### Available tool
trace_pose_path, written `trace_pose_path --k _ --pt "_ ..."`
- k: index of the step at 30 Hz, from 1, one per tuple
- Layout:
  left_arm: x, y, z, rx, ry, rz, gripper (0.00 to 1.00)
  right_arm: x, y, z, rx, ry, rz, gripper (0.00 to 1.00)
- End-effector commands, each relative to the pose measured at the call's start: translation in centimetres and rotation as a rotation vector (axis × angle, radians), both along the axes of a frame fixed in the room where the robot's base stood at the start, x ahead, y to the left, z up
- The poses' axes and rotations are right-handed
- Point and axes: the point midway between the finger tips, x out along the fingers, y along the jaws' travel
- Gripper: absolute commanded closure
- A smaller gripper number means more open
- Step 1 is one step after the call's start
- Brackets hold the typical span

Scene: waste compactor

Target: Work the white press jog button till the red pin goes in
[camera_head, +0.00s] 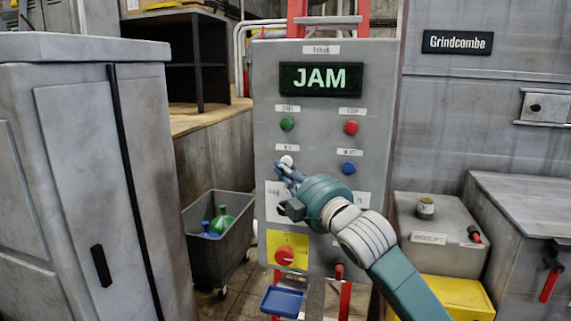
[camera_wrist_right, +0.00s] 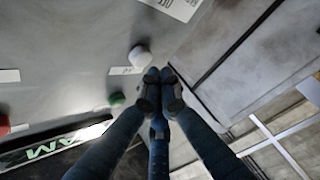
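The grey control panel (camera_head: 375,100) has a lit display reading "JAM" (camera_head: 320,78). The white button (camera_head: 286,161) is at the left, below the green button (camera_head: 287,124). My right gripper (camera_head: 281,168) is at the white button, its fingertips overlapping the lower part of it. In the right wrist view, the right gripper's fingers (camera_wrist_right: 160,88) are together and empty, just beside the white button (camera_wrist_right: 140,58). I cannot tell whether they touch it. A red-handled pin (camera_head: 474,233) lies at the grey housing at right; how far in it is cannot be told. My left gripper is not in view.
A red button (camera_head: 351,127) and a blue button (camera_head: 348,168) are on the panel's right side. A red stop button on a yellow plate (camera_head: 298,242) is below. A bin with bottles (camera_head: 222,265) and a grey cabinet (camera_head: 60,150) stand left.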

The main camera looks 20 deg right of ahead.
Motion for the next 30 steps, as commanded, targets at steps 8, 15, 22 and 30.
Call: trace_pose_path --k 8,15,22,30 --pt "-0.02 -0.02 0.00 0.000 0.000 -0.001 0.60 0.00 0.01 -0.02 0.000 0.000 0.000 1.00" --pt "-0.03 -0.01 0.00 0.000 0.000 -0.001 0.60 0.00 0.02 -0.01 0.000 0.000 0.000 1.00" --pt "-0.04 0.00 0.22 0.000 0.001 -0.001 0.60 0.17 -0.12 0.08 0.000 0.000 0.000 1.00" --pt "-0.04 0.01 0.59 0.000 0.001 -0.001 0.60 0.70 -0.49 0.05 0.000 0.000 0.000 1.00"
